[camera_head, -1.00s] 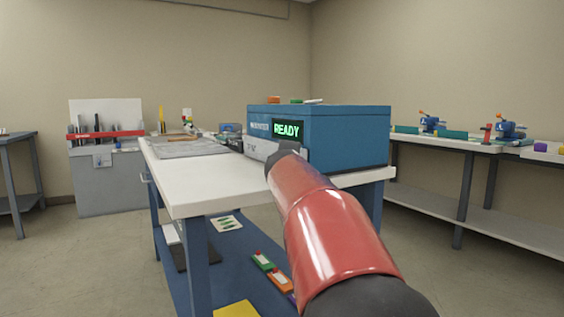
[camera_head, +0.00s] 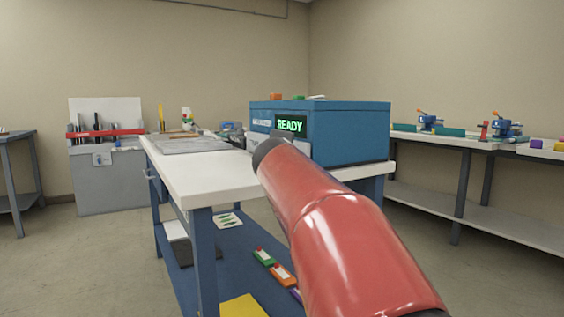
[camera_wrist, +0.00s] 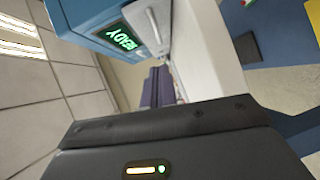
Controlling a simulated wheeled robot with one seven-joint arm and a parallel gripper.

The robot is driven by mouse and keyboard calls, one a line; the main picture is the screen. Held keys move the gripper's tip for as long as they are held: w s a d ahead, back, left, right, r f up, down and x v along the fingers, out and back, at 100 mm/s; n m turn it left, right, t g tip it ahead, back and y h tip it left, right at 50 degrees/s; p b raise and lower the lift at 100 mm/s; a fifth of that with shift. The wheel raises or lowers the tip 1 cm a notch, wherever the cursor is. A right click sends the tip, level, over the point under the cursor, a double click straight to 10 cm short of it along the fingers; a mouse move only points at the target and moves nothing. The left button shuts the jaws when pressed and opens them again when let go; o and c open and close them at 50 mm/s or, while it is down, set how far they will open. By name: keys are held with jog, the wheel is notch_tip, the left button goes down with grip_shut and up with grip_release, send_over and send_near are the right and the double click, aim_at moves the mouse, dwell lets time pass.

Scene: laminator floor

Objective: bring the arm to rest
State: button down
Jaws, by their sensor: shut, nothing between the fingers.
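My red arm (camera_head: 335,235) reaches up from the lower right of the head view, its dark far end in front of the white-topped table (camera_head: 195,178). In the wrist view, my gripper (camera_wrist: 157,72) shows as two grey-purple fingers side by side beyond a black housing. The fingers are shut with nothing between them. A blue machine (camera_head: 350,140) with a green READY display stands on the table, behind the arm's end. The machine also shows at the top of the wrist view (camera_wrist: 85,14), tilted.
A grey mat (camera_head: 185,146) lies on the table. The blue lower shelf (camera_head: 235,265) holds a yellow sheet (camera_head: 243,306) and coloured pieces. A grey cabinet (camera_head: 110,180) stands at the back left, a long bench (camera_head: 480,215) at the right. Floor is clear between table and bench.

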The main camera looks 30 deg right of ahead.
jog(key=shift+v, duration=2.75)
jog(key=s+a+f+m+g+y+p, duration=0.3)
jog(key=s+a+f, duration=0.6)
jog(key=s+f, duration=0.3)
jog(key=s+a+f+m+g+y+p, duration=0.3)
jog(key=s+a+f+m+g+y, duration=0.2)
jog(key=s+a+f, duration=0.4)
jog(key=s+f+m, duration=0.1)
jog(key=s+f, duration=0.3)
jog(key=f, duration=0.1)
jog(key=shift+a+m+y+p, duration=0.3)
jog(key=shift+a+m+p, duration=0.05)
jog(key=shift+a+m, duration=0.05)
